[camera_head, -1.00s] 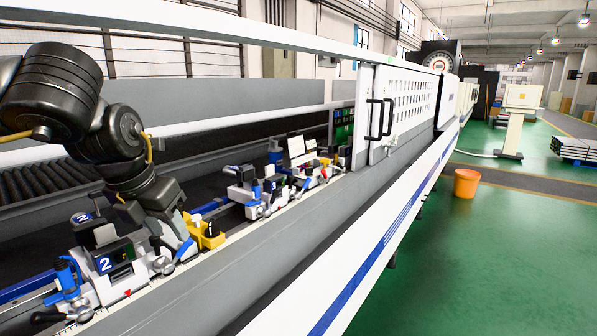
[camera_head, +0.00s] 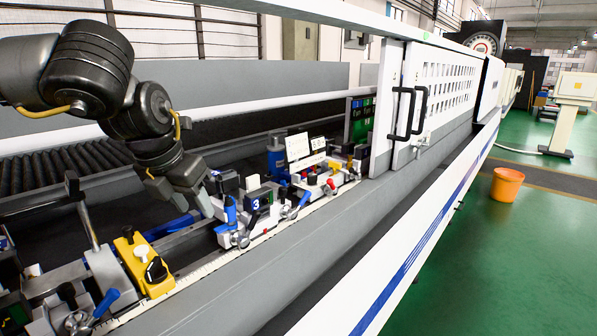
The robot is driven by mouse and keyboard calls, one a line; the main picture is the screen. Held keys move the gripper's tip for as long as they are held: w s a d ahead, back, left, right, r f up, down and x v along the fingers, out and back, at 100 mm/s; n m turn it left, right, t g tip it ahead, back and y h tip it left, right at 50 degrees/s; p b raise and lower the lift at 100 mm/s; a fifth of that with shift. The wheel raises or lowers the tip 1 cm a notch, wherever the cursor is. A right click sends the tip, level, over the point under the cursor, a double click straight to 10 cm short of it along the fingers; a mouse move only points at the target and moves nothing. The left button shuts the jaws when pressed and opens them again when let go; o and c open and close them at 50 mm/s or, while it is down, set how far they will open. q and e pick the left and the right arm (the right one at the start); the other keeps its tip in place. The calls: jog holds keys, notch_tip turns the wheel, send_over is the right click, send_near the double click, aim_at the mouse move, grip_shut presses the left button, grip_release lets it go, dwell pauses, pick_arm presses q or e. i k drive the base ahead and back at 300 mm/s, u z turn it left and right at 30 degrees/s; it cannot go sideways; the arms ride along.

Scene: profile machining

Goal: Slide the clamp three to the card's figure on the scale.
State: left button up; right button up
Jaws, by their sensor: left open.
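Clamp three, with a blue "3" plate (camera_head: 257,203), a dark top block and a blue lever, sits on the rail in the middle of the view. My left gripper (camera_head: 183,194) is open and empty, above the rail just left of clamp three. I cannot tell whether it touches the clamp. The pale scale (camera_head: 196,275) runs along the front edge of the rail. White cards (camera_head: 298,147) stand behind the clamps; their figures are too small to read. My right gripper is not in view.
A yellow block with a black knob (camera_head: 145,264) sits on the rail to the left, beside another clamp with a blue lever (camera_head: 106,303). More clamps (camera_head: 325,182) stand close to the right of clamp three. A white door (camera_head: 395,105) with black handles is further right.

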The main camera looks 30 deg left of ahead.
aim_at(245, 203)
jog(key=i, duration=0.95)
